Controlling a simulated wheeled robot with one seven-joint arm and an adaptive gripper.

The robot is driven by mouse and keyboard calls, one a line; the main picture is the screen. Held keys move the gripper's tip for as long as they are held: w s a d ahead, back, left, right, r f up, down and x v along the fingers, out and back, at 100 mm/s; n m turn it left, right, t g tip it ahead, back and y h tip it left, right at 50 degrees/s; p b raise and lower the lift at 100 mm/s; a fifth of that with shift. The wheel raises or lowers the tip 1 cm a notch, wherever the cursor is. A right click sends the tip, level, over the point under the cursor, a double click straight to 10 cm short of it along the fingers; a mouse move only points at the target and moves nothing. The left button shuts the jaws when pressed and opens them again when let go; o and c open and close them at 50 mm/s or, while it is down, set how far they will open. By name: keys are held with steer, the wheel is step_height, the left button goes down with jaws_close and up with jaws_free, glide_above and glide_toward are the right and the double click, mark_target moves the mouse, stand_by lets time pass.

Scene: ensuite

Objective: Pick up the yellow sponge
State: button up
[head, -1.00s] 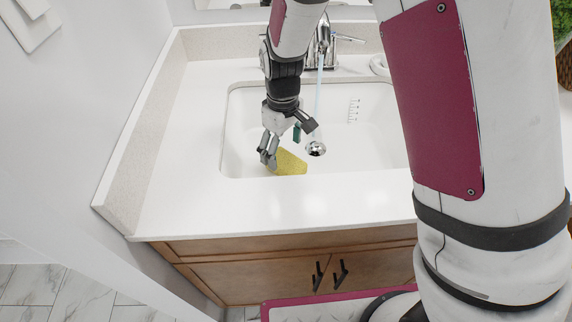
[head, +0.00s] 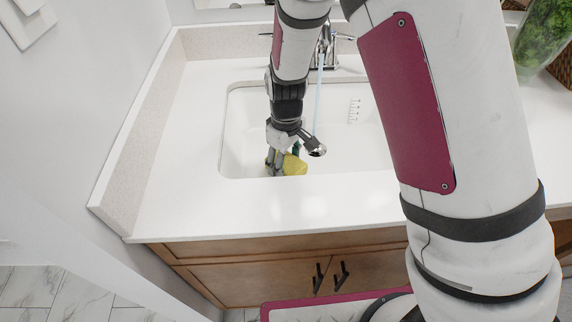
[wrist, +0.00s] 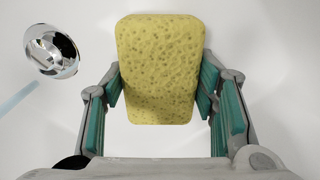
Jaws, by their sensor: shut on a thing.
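The yellow sponge (head: 294,165) is in the white sink basin, near its front wall. My gripper (head: 286,163) reaches down into the basin from above and is shut on the sponge. In the wrist view the sponge (wrist: 160,70) sits between the two green-padded fingers of my gripper (wrist: 160,92), one at each side. Part of the sponge is hidden behind the fingers in the head view. I cannot tell whether it still touches the basin floor.
The faucet (head: 328,48) stands behind the sink (head: 232,130) with water running. A shiny drain (wrist: 52,50) lies left of the sponge in the wrist view. The white counter (head: 200,205) is clear in front, and a plant (head: 546,38) stands at right.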

mark_target(286, 161)
step_height(286, 161, up, 10)
steer(key=shift+r+p, duration=0.1)
steer(key=shift+p, duration=0.65)
steer(key=shift+o, duration=0.5)
steer(key=shift+c, duration=0.5)
